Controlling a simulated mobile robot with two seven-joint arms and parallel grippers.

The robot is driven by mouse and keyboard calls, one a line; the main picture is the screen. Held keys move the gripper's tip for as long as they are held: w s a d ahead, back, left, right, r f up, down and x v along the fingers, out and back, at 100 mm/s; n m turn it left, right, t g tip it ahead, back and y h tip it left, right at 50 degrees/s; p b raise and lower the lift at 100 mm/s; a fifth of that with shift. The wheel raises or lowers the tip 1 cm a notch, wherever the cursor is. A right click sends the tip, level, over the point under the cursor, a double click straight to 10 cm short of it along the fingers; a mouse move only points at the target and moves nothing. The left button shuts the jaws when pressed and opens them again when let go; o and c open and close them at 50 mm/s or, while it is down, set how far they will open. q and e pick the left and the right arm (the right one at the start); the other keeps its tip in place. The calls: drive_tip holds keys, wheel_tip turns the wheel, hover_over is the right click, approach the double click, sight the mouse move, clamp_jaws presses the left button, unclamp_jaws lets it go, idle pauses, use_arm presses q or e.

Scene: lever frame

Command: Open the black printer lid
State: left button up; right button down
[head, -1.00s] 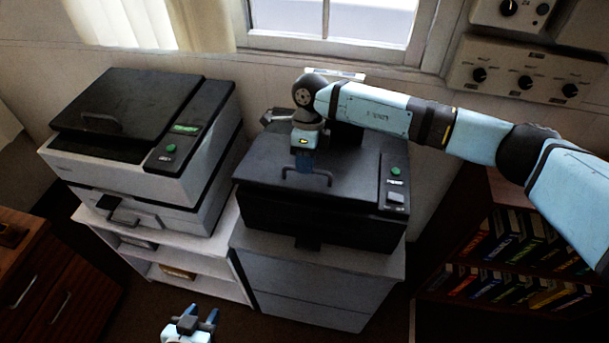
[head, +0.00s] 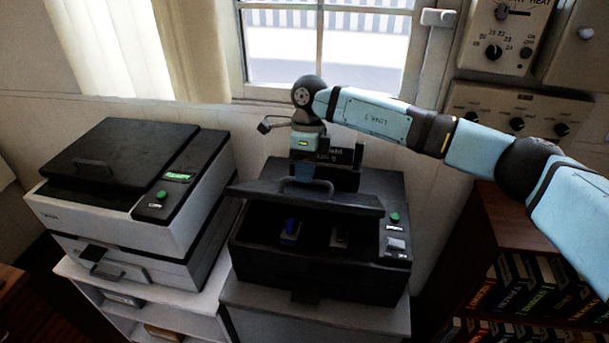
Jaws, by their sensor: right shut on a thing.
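The black printer (head: 320,275) stands on a grey cabinet in the middle of the head view. Its black lid (head: 352,202) is raised part way at the front, and a dark opening shows below the front edge. My right gripper (head: 307,180) is shut on the lid's handle (head: 285,190) from above and behind. Inside the opening I see a small blue object (head: 290,231) and a small pale object (head: 340,236). The gripper's fingertips are partly hidden at the handle. My left gripper is not in view.
A white printer with a black lid (head: 120,160) stands to the left on a white shelf. A control panel with a green button (head: 394,218) is at the black printer's right. A window is behind, wall dials (head: 515,115) are behind right, and a bookshelf (head: 520,260) stands right.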

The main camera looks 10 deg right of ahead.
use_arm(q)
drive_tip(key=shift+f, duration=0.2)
use_arm(e)
drive_tip(key=shift+w+d+f, duration=0.15)
drive_tip(key=shift+d+f, duration=0.1)
drive_tip(key=shift+f, duration=0.15)
drive_tip(key=c, duration=1.4)
unclamp_jaws()
drive_tip(key=shift+o, duration=1.2)
drive_tip(key=shift+w+f, duration=0.2)
drive_tip(key=shift+w, duration=0.2)
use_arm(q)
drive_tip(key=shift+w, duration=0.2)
use_arm(e)
drive_tip(key=shift+s+r, duration=0.15)
drive_tip(key=shift+a, duration=0.1)
use_arm(q)
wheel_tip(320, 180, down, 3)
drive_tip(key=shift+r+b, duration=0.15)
drive_tip(key=shift+b, duration=1.1)
use_arm(e)
drive_tip(key=v, duration=1.4)
